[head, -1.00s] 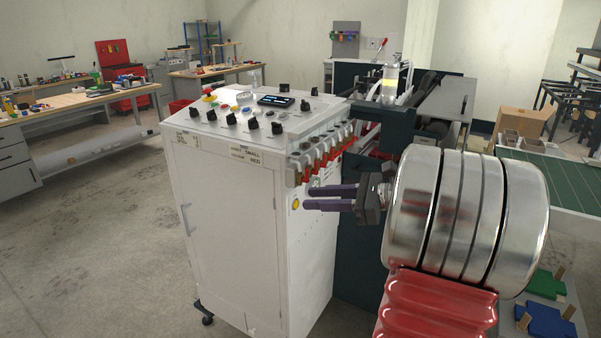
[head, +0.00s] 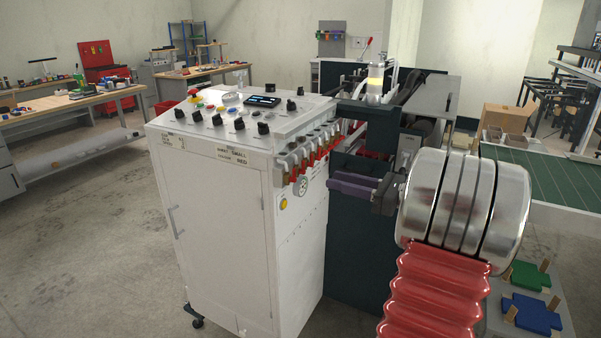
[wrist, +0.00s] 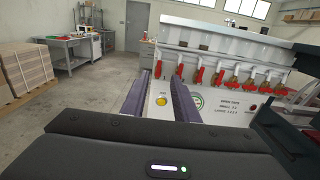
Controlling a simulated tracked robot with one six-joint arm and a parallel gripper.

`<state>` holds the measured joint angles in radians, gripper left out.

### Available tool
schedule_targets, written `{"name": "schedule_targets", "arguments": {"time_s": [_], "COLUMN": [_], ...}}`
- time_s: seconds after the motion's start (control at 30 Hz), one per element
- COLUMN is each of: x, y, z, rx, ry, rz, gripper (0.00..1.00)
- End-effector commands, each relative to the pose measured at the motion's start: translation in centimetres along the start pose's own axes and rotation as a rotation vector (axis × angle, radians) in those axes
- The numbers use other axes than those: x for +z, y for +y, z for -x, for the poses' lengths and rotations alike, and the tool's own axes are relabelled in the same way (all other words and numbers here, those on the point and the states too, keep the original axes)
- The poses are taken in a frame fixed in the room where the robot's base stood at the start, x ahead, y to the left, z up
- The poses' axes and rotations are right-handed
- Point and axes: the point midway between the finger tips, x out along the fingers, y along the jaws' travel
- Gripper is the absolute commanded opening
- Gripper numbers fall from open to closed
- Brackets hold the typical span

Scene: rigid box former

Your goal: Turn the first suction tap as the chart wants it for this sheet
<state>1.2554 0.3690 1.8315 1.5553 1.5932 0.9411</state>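A row of suction taps with red handles and brass bodies (head: 308,158) runs along the upper edge of the white cabinet's side (head: 300,240). In the wrist view the taps (wrist: 217,77) span the upper middle to right; several handles hang down, while some near the middle look turned sideways. The leftmost tap (wrist: 158,69) shows beyond the fingertips. My gripper (head: 334,184) is right of the row's near end in the head view. In the wrist view my gripper (wrist: 161,78) is open and empty, its purple fingers apart.
A yellow button (wrist: 162,101) and a round gauge (wrist: 197,101) sit below the taps. The sloped panel above carries black knobs and a small display (head: 262,100). A dark machine frame (head: 352,245) stands right of the cabinet. Open floor lies to the left.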

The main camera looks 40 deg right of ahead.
Motion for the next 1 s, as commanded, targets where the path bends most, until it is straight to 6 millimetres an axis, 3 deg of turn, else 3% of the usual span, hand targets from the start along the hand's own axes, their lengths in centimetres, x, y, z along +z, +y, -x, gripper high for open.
{"name": "schedule_targets", "arguments": {"time_s": [0.6, 0.8, 1.0], "x": [0.0, 0.0, 0.0], "y": [0.2, 0.1, 0.0], "z": [-9.5, -11.5, -11.9], "rx": [0.004, 0.002, 0.000], "ry": [0.000, 0.000, 0.001], "rz": [-0.001, 0.000, 0.000], "gripper": [0.27, 0.27, 0.27]}}
